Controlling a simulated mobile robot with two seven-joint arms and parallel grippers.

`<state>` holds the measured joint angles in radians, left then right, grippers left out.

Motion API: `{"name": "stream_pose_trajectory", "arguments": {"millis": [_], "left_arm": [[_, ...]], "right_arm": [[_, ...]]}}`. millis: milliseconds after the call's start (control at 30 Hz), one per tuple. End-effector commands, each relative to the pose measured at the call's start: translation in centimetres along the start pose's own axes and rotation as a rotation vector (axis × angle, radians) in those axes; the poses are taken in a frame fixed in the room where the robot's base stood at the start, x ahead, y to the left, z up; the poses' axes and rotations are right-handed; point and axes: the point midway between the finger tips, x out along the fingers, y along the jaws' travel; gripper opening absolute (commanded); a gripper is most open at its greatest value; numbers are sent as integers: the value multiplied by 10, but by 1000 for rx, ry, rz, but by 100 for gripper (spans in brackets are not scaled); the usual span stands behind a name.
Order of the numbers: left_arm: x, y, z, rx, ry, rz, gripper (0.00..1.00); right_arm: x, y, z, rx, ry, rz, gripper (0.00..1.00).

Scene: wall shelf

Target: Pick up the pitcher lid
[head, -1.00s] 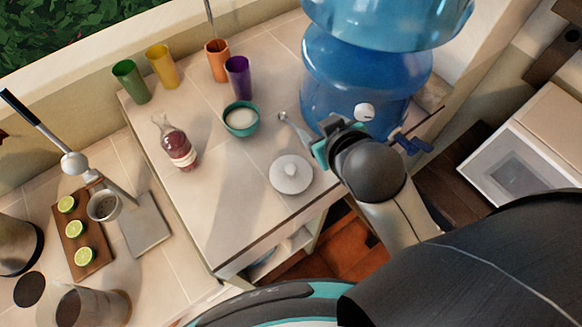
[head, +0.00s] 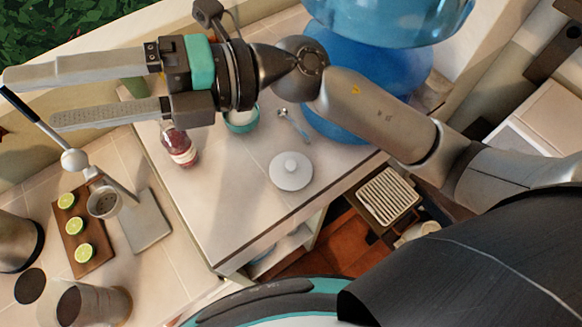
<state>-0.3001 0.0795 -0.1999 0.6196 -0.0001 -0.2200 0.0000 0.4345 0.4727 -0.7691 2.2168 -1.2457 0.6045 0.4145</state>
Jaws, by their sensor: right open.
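The pitcher lid, a round pale disc with a small knob (head: 290,171), lies on the tiled counter near its front right edge. My right gripper (head: 28,97) reaches across the upper part of the head view, its two long fingers apart and pointing left. It is open and empty, high above the counter and well to the left of the lid. My left gripper does not show. An open pitcher (head: 92,304) stands at the lower left; I cannot tell whether the lid belongs to it.
A blue water jug (head: 345,112) stands behind. At left are a citrus press (head: 75,161) and a board with limes (head: 98,253). My arm hides the cups.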

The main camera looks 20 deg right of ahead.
Motion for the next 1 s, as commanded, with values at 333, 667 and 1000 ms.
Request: {"name": "stream_pose_trajectory", "arguments": {"millis": [333,667,1000], "left_arm": [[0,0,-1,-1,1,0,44],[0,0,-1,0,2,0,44],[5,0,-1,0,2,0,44]], "right_arm": [[-82,-132,-36,-226,505,-794,69],[-226,-164,12,-246,649,-1511,69],[-264,-184,17,-223,655,-1669,69]]}}
